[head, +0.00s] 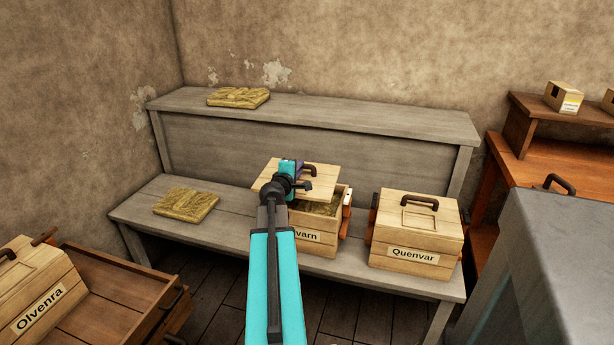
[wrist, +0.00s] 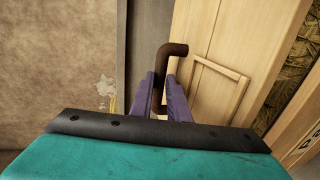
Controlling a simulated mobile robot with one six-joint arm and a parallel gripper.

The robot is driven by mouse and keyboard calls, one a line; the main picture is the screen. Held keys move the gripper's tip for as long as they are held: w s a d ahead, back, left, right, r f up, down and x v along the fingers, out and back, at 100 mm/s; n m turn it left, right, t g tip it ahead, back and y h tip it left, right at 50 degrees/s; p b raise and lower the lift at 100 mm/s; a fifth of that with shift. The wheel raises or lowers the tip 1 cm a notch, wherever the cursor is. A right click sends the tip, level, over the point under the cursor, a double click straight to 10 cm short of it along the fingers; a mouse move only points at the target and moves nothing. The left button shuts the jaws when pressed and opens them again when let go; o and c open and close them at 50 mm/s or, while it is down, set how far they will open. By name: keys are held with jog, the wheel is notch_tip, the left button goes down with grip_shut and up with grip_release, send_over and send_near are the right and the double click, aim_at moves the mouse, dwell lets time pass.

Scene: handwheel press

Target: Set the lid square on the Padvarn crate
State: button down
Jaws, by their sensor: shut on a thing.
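The lid (head: 321,183) is a pale wooden board with a dark brown handle (head: 310,170). My gripper (head: 299,168) is shut on that handle; in the wrist view its purple fingers (wrist: 168,97) close around the handle's near end. The Padvarn crate (head: 318,240) stands on the lower bench, its label partly hidden by my arm so only "varn" reads. The lid (wrist: 205,60) is over the crate, offset to the left and turned against its rim. Straw-like filling shows along the uncovered front and right. I cannot tell whether the lid touches the rim.
The lidded Quenvar crate (head: 415,240) stands close to the right on the same bench (head: 150,215). A straw pad (head: 186,204) lies left; another (head: 238,97) lies on the upper shelf. The Olvenra crate (head: 35,300) sits in a brown cart at lower left. A grey block (head: 540,270) stands at right.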

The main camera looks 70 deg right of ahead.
aim_at(307, 178)
jog(key=shift+s+d+f+g, duration=0.2)
jog(key=shift+s+d, duration=0.1)
jog(key=shift+s, duration=0.4)
jog(key=shift+s+d+f+g, duration=0.1)
jog(key=shift+s+d+g, duration=0.15)
jog(key=shift+s, duration=0.45)
jog(key=shift+f, duration=0.1)
jog(key=shift+f+b, duration=2.5)
jog(key=shift+f, duration=0.1)
jog(key=shift+a+f, duration=0.1)
jog(key=shift+a, duration=0.1)
jog(key=c, duration=1.6)
grip_release()
jog(key=shift+a, duration=0.15)
